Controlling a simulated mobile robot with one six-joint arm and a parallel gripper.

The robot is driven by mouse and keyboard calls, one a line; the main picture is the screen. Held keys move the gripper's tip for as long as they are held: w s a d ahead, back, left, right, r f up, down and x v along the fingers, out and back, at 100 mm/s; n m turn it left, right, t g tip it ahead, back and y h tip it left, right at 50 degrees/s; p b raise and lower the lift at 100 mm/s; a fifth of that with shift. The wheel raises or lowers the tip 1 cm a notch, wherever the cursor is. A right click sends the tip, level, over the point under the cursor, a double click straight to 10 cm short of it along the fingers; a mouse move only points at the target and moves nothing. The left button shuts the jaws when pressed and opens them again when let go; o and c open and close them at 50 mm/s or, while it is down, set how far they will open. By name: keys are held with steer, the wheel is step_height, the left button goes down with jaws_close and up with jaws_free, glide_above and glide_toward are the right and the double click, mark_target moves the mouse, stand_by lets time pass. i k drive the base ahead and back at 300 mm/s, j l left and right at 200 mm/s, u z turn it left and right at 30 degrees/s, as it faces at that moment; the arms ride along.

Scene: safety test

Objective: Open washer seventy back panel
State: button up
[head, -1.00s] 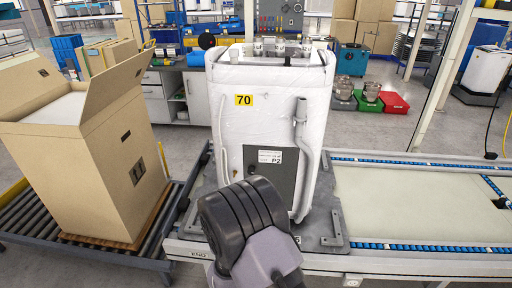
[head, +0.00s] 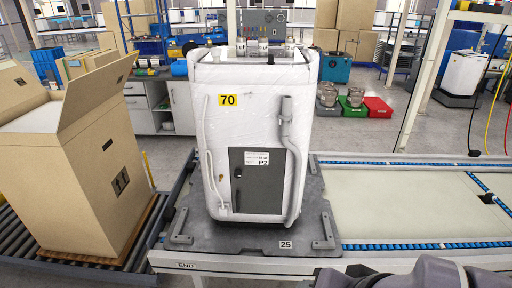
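The washer (head: 222,130) stands upright on a dark pallet plate in the middle of the head view. Its white back faces me and carries a yellow label "70" (head: 228,99). A grey rectangular back panel (head: 246,191) sits low on it, with a white sticker reading "P2" (head: 264,159). The panel looks flush and closed. A grey drain hose (head: 287,131) runs down the right side of the back, and a thin pale hose runs down the left. Part of my arm shows at the bottom right corner. My gripper is not in view.
The plate (head: 275,236) is marked "25" and lies on a conveyor frame with the sign "END". An open cardboard box (head: 90,185) stands on rollers at the left. An empty belt section (head: 400,204) lies to the right. Green and red bins (head: 381,104) stand behind.

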mark_target(259, 190)
steer(key=i+j+u, duration=0.15)
steer(key=j, duration=0.3)
steer(key=j+u, duration=0.1)
steer(key=j, duration=0.4)
steer(key=i+j+u, duration=0.15)
steer(key=j, duration=0.3)
steer(key=i+l, duration=0.35)
steer(key=j+u, duration=0.05)
